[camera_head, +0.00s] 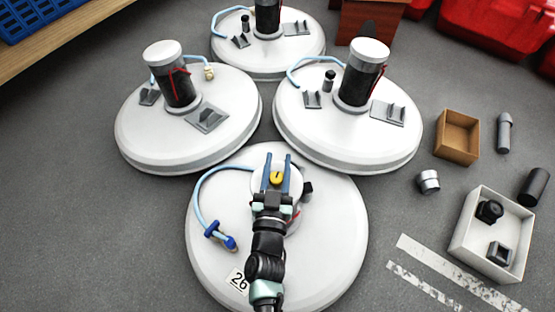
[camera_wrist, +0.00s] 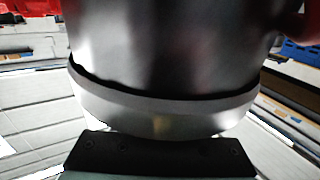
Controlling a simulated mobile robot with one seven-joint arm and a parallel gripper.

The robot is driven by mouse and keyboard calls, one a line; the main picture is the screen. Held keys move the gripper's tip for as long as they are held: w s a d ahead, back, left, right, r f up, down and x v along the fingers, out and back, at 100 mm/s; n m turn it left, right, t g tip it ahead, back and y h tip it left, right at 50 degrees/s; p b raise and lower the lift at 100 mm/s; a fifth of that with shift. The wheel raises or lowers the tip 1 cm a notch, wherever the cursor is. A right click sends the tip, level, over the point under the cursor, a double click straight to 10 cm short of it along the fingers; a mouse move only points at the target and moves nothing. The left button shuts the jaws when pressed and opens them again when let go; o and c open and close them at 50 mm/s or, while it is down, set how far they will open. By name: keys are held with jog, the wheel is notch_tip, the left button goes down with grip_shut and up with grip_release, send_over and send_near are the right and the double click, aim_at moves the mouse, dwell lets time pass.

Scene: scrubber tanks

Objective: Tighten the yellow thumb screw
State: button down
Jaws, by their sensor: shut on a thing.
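The yellow thumb screw (camera_head: 277,177) sits on top of the white cap (camera_head: 295,180) of the nearest tank (camera_head: 340,235). My gripper (camera_head: 277,172) is over that cap, its two blue fingers lying on either side of the screw. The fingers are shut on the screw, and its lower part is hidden. In the wrist view a large, blurred grey cylinder with a pale rim (camera_wrist: 160,115) fills the middle. The screw and fingertips cannot be made out there.
A pale blue hose (camera_head: 198,195) with a dark blue end fitting lies on the near tank's left. Several similar tanks stand behind. An open white box (camera_head: 460,235) and a brown box (camera_head: 457,135) are on the floor at right, with loose cylinders around them.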

jog(key=shift+d+r+m+h+p, duration=0.15)
jog(key=shift+m+h+p, duration=0.35)
jog(key=shift+p, duration=0.65)
jog(key=shift+a+r+m+h+p, duration=0.1)
jog(key=shift+r+m+h+p, duration=0.15)
jog(key=shift+h+p, duration=0.6)
jog(key=shift+s+d+f+m+g+h+p, duration=0.1)
jog(key=shift+d+f+m+g+h+p, duration=0.15)
jog(key=shift+m+h+p, duration=0.2)
jog(key=shift+f+m+g+h+p, duration=0.1)
jog(key=shift+m+g+h+p, duration=0.25)
jog(key=shift+h, duration=0.15)
jog(key=c, duration=0.5)
grip_release()
jog(key=p+v, duration=0.4)
jog(key=v, duration=0.9)
jog(key=shift+d, duration=0.1)
